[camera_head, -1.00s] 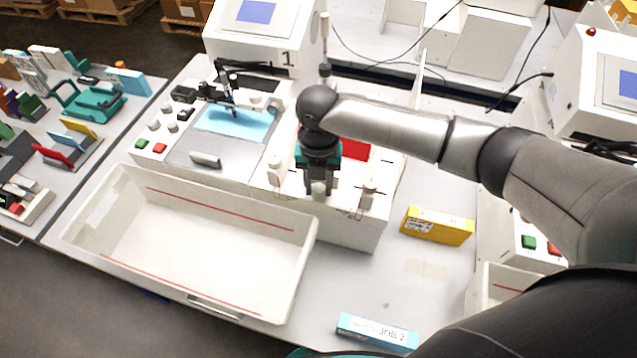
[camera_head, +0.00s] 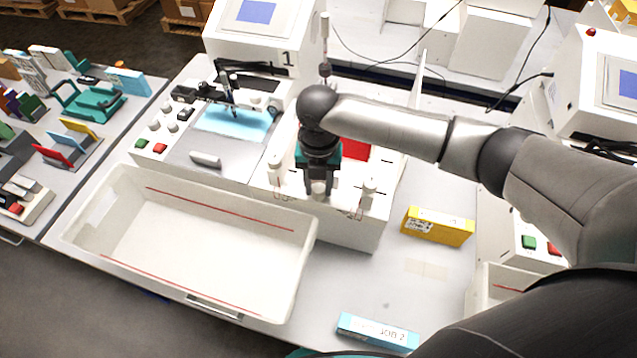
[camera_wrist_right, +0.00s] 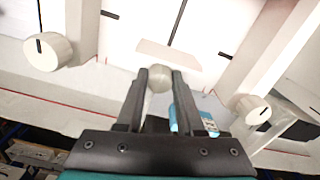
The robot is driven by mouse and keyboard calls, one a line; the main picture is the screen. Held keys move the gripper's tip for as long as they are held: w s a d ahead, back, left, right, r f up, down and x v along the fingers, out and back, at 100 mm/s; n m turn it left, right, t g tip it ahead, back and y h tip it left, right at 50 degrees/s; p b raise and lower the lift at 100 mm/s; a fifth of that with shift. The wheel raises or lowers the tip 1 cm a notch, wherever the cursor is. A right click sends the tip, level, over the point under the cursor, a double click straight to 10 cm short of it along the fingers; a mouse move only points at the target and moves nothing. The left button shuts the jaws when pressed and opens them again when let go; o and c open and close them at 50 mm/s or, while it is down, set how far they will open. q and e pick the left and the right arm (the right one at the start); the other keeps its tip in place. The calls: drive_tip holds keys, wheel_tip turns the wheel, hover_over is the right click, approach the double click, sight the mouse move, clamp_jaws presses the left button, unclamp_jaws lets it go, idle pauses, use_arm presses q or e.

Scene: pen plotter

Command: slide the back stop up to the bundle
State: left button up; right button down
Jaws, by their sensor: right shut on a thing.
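My right gripper (camera_head: 319,187) points down over the white unit (camera_head: 345,232) in the middle of the bench. In the right wrist view its fingers (camera_wrist_right: 159,82) are shut on a small pale round knob (camera_wrist_right: 160,76), which also shows between the fingertips in the head view (camera_head: 319,188). I take this knob to be the back stop's handle. A thin beige plate (camera_wrist_right: 168,57) lies just beyond it, near a dark slot line (camera_wrist_right: 179,20). A red flat thing (camera_head: 355,149) shows partly behind my wrist. I cannot make out the bundle clearly. My left gripper is out of view.
Knobbed posts (camera_head: 369,190) stand on either side of my gripper, the left one (camera_head: 275,166) close by. A large white tray (camera_head: 205,298) is at front left. A yellow box (camera_head: 437,226) and a light-blue box (camera_head: 377,331) lie to the right. A plotter (camera_head: 232,122) stands behind left.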

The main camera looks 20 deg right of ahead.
drive_tip(key=shift+w+d, duration=0.1)
drive_tip(key=shift+w, duration=0.05)
drive_tip(key=w+d, duration=0.1)
drive_tip(key=w+d+b, duration=0.1)
drive_tip(key=w, duration=0.1)
drive_tip(key=w+d+b, duration=0.1)
drive_tip(key=w, duration=0.1)
drive_tip(key=shift+w+d, duration=0.1)
drive_tip(key=shift+d, duration=0.15)
drive_tip(key=shift+w+d, duration=0.2)
drive_tip(key=shift+w, duration=0.1)
drive_tip(key=c, duration=0.5)
unclamp_jaws()
drive_tip(key=shift+r, duration=0.1)
wheel_tip(320, 180, up, 15)
drive_tip(key=shift+r, duration=0.1)
